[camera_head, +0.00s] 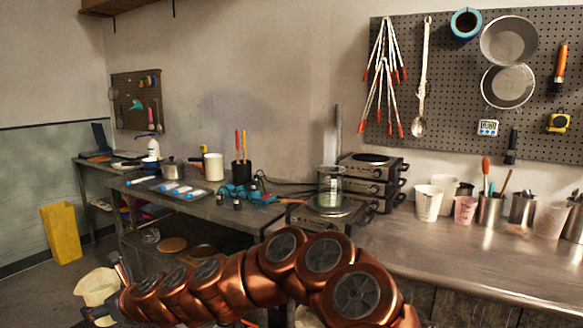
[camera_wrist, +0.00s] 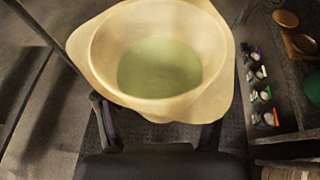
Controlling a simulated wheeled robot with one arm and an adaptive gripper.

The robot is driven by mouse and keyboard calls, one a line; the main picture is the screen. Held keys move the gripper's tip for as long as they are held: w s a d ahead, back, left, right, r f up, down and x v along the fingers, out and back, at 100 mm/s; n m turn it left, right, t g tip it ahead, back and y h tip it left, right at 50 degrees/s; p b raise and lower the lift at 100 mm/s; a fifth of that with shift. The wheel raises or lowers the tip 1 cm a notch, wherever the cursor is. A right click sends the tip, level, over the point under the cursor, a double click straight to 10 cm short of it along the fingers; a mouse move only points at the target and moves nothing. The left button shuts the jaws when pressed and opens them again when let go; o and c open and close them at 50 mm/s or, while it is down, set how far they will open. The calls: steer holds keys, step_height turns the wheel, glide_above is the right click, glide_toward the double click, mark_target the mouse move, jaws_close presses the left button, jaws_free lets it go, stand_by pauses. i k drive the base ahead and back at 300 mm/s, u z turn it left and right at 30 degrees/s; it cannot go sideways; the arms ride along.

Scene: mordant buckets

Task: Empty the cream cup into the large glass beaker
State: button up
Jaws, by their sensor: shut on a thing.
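The cream cup (camera_wrist: 108,50) fills the top of the wrist view, its flared rim facing the camera and greenish contents at its bottom. My gripper (camera_wrist: 157,122) is shut on it, one finger at each side. In the head view the cream cup (camera_head: 97,286) is at the lower left, held out above the floor, with my gripper (camera_head: 119,272) beside it. The large glass beaker (camera_head: 330,184) stands upright on a hot plate near the middle of the head view, well apart from the cup. It has some greenish content low inside.
Stacked hot plates (camera_head: 372,172) stand right of the beaker. White cups (camera_head: 429,203), a pink cup (camera_head: 465,210) and metal tool pots (camera_head: 490,210) line the right bench. Blue items (camera_head: 240,192) lie left of the beaker. A yellow bin (camera_head: 60,233) stands on the floor.

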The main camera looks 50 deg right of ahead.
mark_target(330, 184)
steer(key=z, duration=0.35)
steer(key=i, duration=0.55)
steer(key=z, duration=0.55)
